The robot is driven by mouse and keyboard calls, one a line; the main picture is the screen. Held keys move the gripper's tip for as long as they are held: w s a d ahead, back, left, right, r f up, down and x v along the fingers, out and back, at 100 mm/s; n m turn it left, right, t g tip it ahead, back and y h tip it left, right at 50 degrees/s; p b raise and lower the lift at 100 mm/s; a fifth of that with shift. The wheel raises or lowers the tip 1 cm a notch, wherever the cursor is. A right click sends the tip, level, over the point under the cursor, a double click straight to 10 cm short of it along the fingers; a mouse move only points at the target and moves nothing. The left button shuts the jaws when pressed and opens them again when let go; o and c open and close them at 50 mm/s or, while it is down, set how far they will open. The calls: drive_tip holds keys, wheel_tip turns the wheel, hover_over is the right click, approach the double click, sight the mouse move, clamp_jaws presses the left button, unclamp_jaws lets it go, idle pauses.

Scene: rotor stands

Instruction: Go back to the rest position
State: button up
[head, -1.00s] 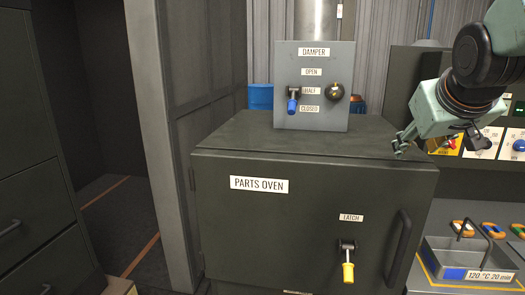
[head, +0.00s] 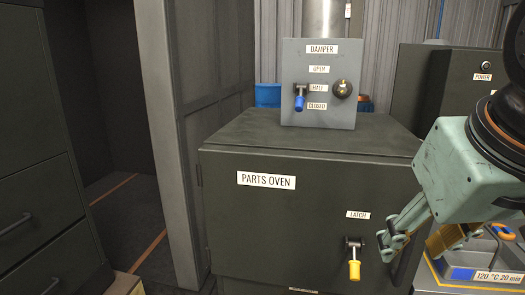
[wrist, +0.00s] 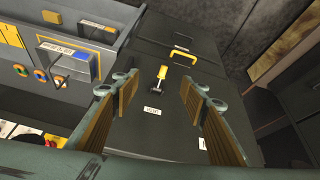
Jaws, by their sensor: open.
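My gripper (head: 412,246) is open and empty. The lever hangs down in the head view. The oven door looks shut.
A damper panel (head: 318,110) with a blue-tipped lever stands on the oven. Right of the oven is a bench with a labelled tray (head: 490,276), partly hidden by my arm. A grey post (head: 172,150) and drawers (head: 35,190) stand to the left.

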drive_tip(key=s+a+f+g, duration=0.1)
drive_tip(key=s+a+f, duration=0.2)
drive_tip(key=s, duration=0.7)
drive_tip(key=shift+a+f+n+y, duration=0.2)
drive_tip(key=shift+f+n+y, duration=0.1)
idle(0.5)
